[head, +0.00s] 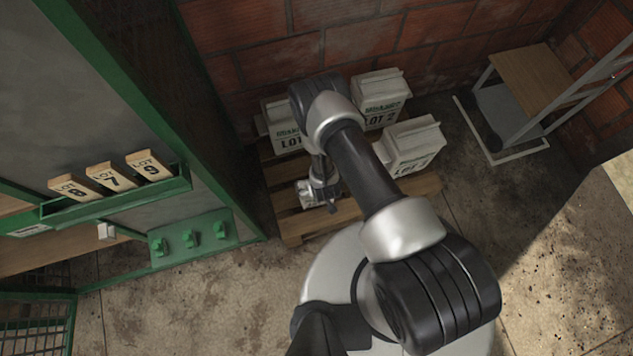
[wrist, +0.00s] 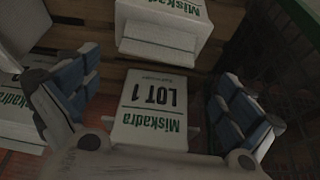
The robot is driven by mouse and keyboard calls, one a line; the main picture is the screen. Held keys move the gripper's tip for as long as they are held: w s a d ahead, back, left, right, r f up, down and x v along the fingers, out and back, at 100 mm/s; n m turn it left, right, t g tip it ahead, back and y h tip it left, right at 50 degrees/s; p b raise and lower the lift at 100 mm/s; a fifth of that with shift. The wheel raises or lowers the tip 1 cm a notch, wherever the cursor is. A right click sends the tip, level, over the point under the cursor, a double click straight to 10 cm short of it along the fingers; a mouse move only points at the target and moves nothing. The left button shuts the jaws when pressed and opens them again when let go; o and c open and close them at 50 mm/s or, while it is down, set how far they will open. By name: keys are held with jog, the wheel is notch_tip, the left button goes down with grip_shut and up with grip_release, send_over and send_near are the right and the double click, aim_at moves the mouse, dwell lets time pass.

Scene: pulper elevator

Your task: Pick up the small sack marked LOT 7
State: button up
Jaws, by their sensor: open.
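A small white sack (wrist: 150,115) with green and black print lies between the fingers of my gripper (wrist: 152,100) in the wrist view. Its label appears upside down. The numeral after LOT looks like a 1, but I cannot be sure it is not a 7. The gripper is open, with one blue-padded finger on each side of the sack and a gap to both.
A wooden pallet (head: 291,224) also bears larger white sacks marked LOT 2 (head: 380,100) and LOT 3 (head: 413,147), and another (head: 284,133) beside my arm. A cart (head: 530,85) stands right.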

jog(key=b+x, duration=0.3)
jog(key=x, duration=0.5)
jog(key=shift+w+d+f, duration=0.1)
jog(key=shift+f, duration=0.25)
jog(key=shift+c, duration=0.4)
jog(key=shift+w+r, duration=0.1)
jog(key=c, duration=1.7)
